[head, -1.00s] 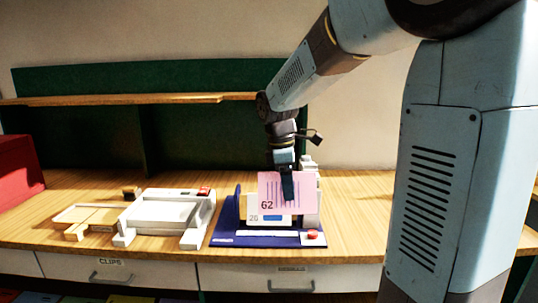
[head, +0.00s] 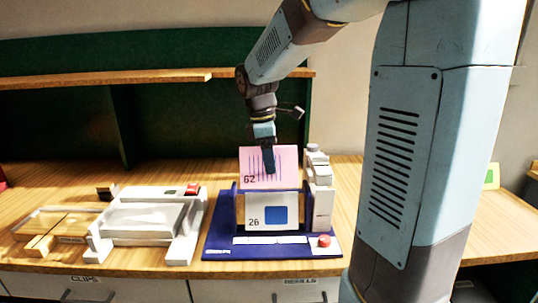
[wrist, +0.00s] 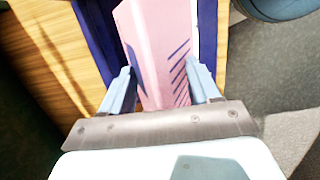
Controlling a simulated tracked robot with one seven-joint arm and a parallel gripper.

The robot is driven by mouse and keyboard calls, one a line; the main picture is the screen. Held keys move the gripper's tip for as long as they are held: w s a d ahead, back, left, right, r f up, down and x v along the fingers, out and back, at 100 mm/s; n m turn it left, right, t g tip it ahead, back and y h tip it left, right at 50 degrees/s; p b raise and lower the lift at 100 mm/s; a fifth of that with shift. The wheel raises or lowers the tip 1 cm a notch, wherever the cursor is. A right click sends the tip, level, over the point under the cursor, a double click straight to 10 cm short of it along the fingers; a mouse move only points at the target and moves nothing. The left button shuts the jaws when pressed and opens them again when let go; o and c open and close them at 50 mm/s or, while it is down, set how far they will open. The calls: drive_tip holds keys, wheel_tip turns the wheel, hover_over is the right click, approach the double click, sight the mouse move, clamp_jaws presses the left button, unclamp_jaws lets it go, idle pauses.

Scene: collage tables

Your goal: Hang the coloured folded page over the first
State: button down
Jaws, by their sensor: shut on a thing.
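The coloured folded page (head: 255,170) is pink, marked 62 with dark stripes. My gripper (head: 269,168) is shut on it near its upper middle, and it also shows between both fingers in the wrist view (wrist: 150,45). A white page (head: 258,222), marked 26 with a blue square, hangs in the dark blue stand (head: 218,242). The pink page is upright directly above the white one, its lower edge near the stand's top bar. I cannot tell whether it touches the bar or whether its far half is behind it.
A grey-white block column (head: 320,195) stands at the stand's right, with a red button (head: 324,240) in front. A white tray device (head: 145,220) and a wooden-edged tray (head: 55,228) lie left. A wooden shelf (head: 130,80) runs behind.

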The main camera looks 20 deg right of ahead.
sight(270, 201)
drive_tip(key=shift+s+d+f, duration=0.1)
drive_tip(key=shift+d+f, duration=0.05)
drive_tip(key=shift+f, duration=6.4)
drive_tip(key=shift+s+f, duration=0.15)
drive_tip(key=shift+f, duration=0.3)
drive_tip(key=shift+f, duration=0.1)
drive_tip(key=c, duration=0.7)
unclamp_jaws()
drive_tip(key=shift+s, duration=0.1)
drive_tip(key=shift+o, duration=0.7)
drive_tip(key=shift+f, duration=0.1)
drive_tip(key=o, duration=0.4)
drive_tip(key=shift+w, duration=0.2)
drive_tip(key=shift+c, duration=0.2)
drive_tip(key=shift+r, duration=0.3)
wheel_tip(270, 201, up, 13)
drive_tip(key=a, duration=0.2)
drive_tip(key=shift+w+r, duration=0.15)
drive_tip(key=shift+w, duration=0.2)
